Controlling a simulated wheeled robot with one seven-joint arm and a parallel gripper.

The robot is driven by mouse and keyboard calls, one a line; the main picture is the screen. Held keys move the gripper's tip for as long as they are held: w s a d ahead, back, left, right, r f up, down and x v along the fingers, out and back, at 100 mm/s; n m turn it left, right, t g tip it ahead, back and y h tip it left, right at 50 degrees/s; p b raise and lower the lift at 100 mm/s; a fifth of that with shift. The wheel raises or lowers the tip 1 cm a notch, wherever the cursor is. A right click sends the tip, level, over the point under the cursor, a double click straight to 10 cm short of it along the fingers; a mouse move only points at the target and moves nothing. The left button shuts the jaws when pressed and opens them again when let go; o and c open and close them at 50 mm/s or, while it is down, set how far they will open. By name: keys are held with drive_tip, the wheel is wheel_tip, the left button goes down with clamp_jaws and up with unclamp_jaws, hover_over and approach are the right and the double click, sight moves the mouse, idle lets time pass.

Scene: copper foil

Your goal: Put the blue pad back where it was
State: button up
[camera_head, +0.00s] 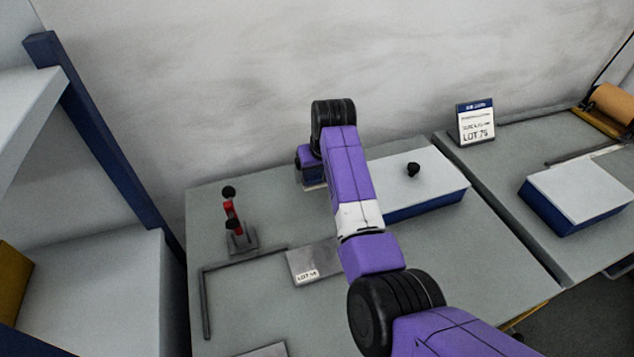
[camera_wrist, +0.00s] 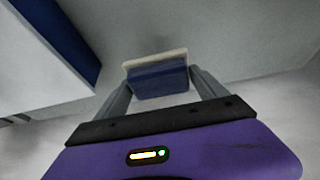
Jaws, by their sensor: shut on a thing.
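The blue pad (camera_wrist: 158,82) is a small blue block with a pale cream layer along its far edge. In the wrist view it sits between the two grey fingers of my gripper (camera_wrist: 160,92), which are shut on it. In the head view my gripper is largely hidden behind my purple arm, toward the back of the table near the wall. A bit of blue, probably the pad (camera_head: 313,173), shows below the wrist there. I cannot tell whether the pad touches the surface under it.
A white-topped blue box (camera_head: 425,203) with a black knob stands right of my arm. A red-and-black lever (camera_head: 231,215) stands to the left. A grey plate labelled LOT (camera_head: 308,268) lies in front. Another blue box (camera_head: 570,215) and a LOT 75 sign (camera_head: 476,122) are farther right.

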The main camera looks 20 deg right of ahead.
sight(317, 193)
drive_tip(key=shift+f, duration=2.3)
drive_tip(key=shift+f, duration=0.1)
drive_tip(key=shift+f, duration=0.1)
drive_tip(key=o, duration=1.1)
drive_tip(key=shift+r, duration=0.3)
drive_tip(key=v, duration=1.1)
drive_tip(key=shift+s+r, duration=0.15)
drive_tip(key=shift+r, duration=0.25)
